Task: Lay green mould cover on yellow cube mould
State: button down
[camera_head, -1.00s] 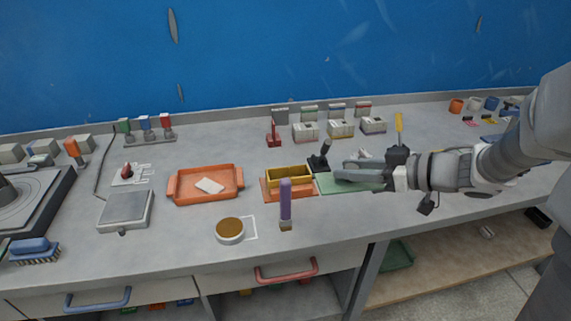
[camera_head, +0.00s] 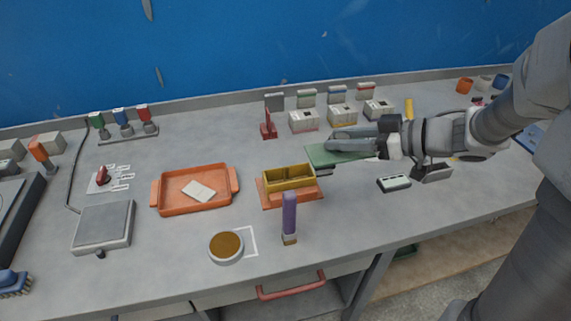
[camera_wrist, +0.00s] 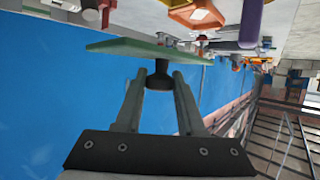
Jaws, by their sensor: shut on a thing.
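The yellow cube mould (camera_head: 289,178) is an open-topped box with a divider inside, standing on an orange base plate (camera_head: 292,199) on the bench. The green mould cover (camera_head: 322,154) is a flat plate to the right of and behind the mould in the head view. My gripper (camera_head: 332,143) is shut on the dark handle of the cover and holds it above the bench. In the wrist view my gripper's fingers (camera_wrist: 160,80) close around the dark knob beneath the green plate (camera_wrist: 150,50). The cover is beside the mould, not over it.
An orange tray (camera_head: 163,201) with a white piece stands left of the mould. A purple-handled tool (camera_head: 289,216) stands upright close in front of it. A round tub (camera_head: 226,247) sits at the front left. A small dark-edged block (camera_head: 394,183) lies right of the mould.

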jog(key=shift+w+a, duration=0.15)
jog(key=shift+w, duration=0.25)
jog(key=shift+w+a+f+b, duration=0.95)
jog(key=shift+a+f, duration=0.75)
jog(key=shift+f, duration=0.15)
jog(key=shift+w+a+f+b, duration=0.9)
jog(key=shift+a+f, duration=0.75)
jog(key=shift+f, duration=0.15)
jog(key=shift+w+a+f+b, duration=0.85)
jog(key=shift+w+a+f, duration=0.1)
jog(key=shift+a+f, duration=0.85)
jog(key=shift+d+f, duration=0.1)
jog(key=shift+f, duration=0.55)
jog(key=c, duration=0.5)
grip_release()
